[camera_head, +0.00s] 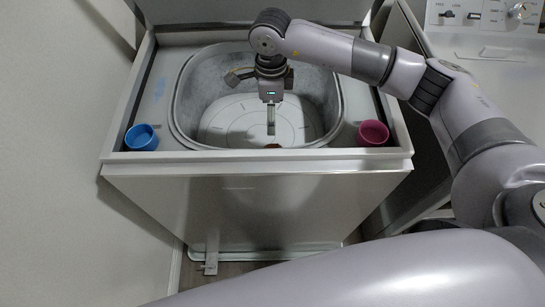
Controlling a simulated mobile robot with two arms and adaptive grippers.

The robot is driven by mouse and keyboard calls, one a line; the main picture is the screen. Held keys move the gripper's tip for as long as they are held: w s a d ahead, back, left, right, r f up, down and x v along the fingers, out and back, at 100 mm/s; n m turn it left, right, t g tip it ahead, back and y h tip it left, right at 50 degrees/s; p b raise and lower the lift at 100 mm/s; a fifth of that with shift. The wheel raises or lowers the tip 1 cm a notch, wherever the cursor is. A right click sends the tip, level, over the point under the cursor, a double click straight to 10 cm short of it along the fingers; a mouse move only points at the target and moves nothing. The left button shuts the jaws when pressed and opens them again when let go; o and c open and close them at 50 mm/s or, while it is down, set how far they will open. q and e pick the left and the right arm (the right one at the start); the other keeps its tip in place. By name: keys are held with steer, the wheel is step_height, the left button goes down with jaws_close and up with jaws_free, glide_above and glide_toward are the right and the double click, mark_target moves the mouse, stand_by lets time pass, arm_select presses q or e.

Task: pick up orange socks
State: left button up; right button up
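A small orange-brown patch (272,146), likely the orange socks, shows at the front bottom of the washer tub. The tub's front rim hides most of it. My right arm reaches in from the right over the open top-load washer (255,165). My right gripper (270,130) points down inside the tub, above and slightly behind the patch, and looks apart from it. Its fingers are seen nearly edge-on, so I cannot tell whether they are open. No thing shows in it. My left gripper is not in view.
A blue cup (141,137) stands on the washer's front left corner and a pink cup (373,133) on its front right corner. A second white machine (485,45) stands at the right. A wall is close on the left. The raised lid is at the back.

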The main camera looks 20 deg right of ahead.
step_height(320, 180, down, 12)
steer(key=shift+f+p, duration=0.25)
steer(key=shift+p, duration=0.7)
steer(key=shift+d+f+p, duration=0.15)
steer(key=shift+f+p, duration=0.15)
steer(key=shift+f, duration=1.2)
steer(key=shift+d+f+p, duration=0.15)
steer(key=shift+f+p, duration=0.15)
steer(key=shift+f, duration=1.15)
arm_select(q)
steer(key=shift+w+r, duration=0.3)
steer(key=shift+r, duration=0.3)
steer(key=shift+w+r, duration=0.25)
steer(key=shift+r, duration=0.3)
arm_select(e)
steer(key=shift+w, duration=0.1)
steer(key=c, duration=1.2)
